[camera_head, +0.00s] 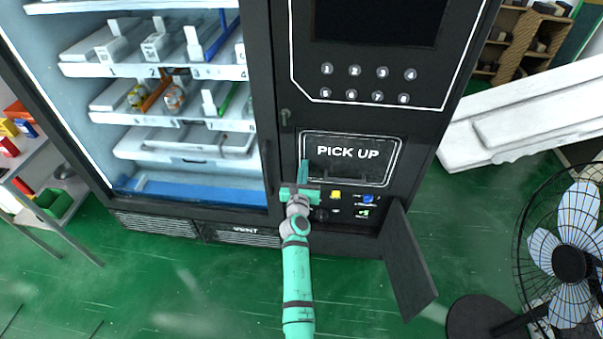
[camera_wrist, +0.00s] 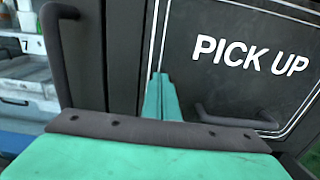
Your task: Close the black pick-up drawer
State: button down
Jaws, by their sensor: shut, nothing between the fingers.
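The black pick-up drawer (camera_head: 347,170) is a dark panel with a white outline and the words PICK UP, low on the right part of the vending machine. It looks nearly level with the machine's front; I cannot tell whether a gap remains. In the wrist view the drawer front (camera_wrist: 225,85) fills the right side, with a dark bar handle (camera_wrist: 240,122) along its lower part. My teal gripper (camera_head: 304,172) is at the drawer's left edge, fingers together and empty. In the wrist view the fingertips (camera_wrist: 161,78) overlap the left outline; contact is unclear.
A small black door (camera_head: 408,265) hangs open at the lower right, below a recess with yellow, blue and green parts (camera_head: 350,205). The glass-fronted product shelves (camera_head: 180,110) are left. A dark vertical handle (camera_wrist: 62,60) is left of my fingers. A fan (camera_head: 568,262) stands at right.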

jog(key=shift+w+d+r, duration=0.1)
jog(key=shift+w+r, duration=0.1)
jog(key=shift+w, duration=0.1)
jog(key=shift+s, duration=0.1)
jog(key=s+a, duration=0.3)
jog(key=s, duration=1.1)
jog(key=shift+f, duration=0.2)
